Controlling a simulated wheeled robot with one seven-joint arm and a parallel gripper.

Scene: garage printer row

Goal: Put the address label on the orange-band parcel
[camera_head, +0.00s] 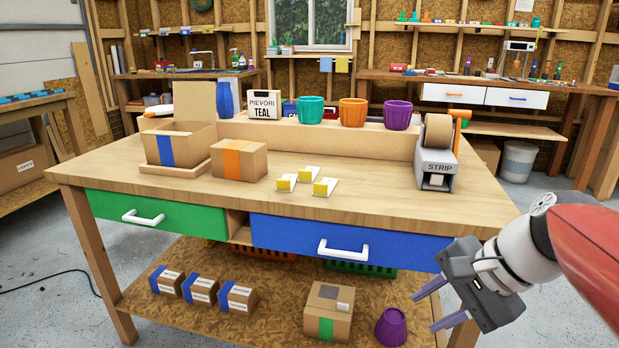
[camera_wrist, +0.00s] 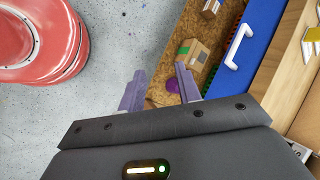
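The orange-band parcel (camera_head: 233,163) is a closed brown box standing on the left half of the bench top. No label shows on its visible faces. Three small white pieces with yellow blocks (camera_head: 325,187) lie just right of it. A grey dispenser marked STRIP (camera_head: 436,166) stands at the right with a brown roll and a white patch on its front. I cannot tell which of these is the address label. My gripper (camera_head: 424,312) is open and empty, low in front of the bench's right end; its two purple fingers also show in the wrist view (camera_wrist: 160,70).
An open blue-band box (camera_head: 187,147) sits on a tray at the left. Pots and a "PIEVORI TEAL" sign (camera_head: 264,105) stand on the back ledge. Green (camera_head: 158,213) and blue (camera_head: 349,240) drawers are shut. Below are parcels and a purple pot (camera_head: 391,327).

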